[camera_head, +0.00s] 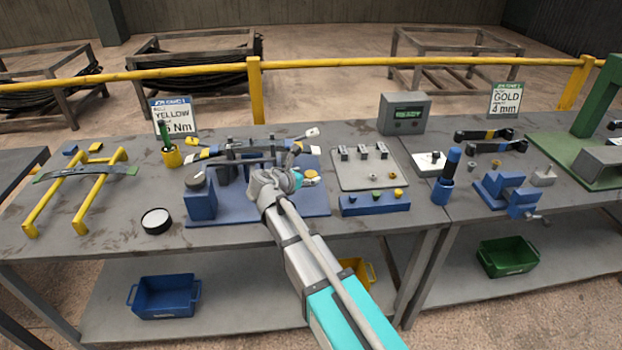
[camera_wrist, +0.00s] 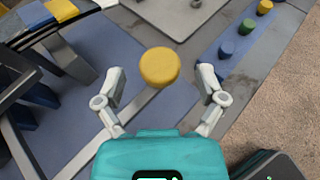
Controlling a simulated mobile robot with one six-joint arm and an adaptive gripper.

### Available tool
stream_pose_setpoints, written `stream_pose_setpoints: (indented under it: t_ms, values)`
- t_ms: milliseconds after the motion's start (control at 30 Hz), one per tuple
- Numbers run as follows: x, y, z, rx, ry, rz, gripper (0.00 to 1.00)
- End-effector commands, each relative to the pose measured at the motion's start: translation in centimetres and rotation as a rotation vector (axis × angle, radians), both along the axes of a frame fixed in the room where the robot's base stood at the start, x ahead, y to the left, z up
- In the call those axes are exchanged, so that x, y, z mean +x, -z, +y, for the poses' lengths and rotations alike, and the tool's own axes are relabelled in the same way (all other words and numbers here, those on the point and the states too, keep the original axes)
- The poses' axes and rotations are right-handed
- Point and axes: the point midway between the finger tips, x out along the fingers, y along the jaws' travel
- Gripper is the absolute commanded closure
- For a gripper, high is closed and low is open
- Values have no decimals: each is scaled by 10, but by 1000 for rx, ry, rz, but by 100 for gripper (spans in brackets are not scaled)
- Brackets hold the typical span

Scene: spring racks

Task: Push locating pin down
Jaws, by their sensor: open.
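A round yellow knob (camera_wrist: 160,67), which looks like the head of the locating pin, stands over the blue fixture plate (camera_wrist: 75,128) in the wrist view. In the head view the yellow knob (camera_head: 311,174) is at the right side of the fixture, just right of my gripper (camera_head: 287,182). In the wrist view my gripper (camera_wrist: 160,90) is open, with one finger on each side below the knob and nothing between them. The knob lies ahead of the fingertips. I cannot tell the height gap between them. The pin's shaft is hidden under the knob.
A blue block with coloured pegs (camera_head: 375,204) lies right of the fixture. Dark uprights and a leaf spring (camera_head: 240,158) stand left of the gripper. A grey plate with clips (camera_head: 365,168) is behind the peg block. A black-topped blue post (camera_head: 200,198) stands at the fixture's left.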

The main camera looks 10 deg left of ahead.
Motion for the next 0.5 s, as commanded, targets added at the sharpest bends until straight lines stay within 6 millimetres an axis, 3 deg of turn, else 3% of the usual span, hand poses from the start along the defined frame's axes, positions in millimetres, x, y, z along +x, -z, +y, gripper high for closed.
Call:
stream_pose_setpoints:
  t_ms: [200, 500]
  values:
    - [16, 8, -8, 0, 0, 0, 11]
    - [19, 9, -11, 0, -1, 0, 11]
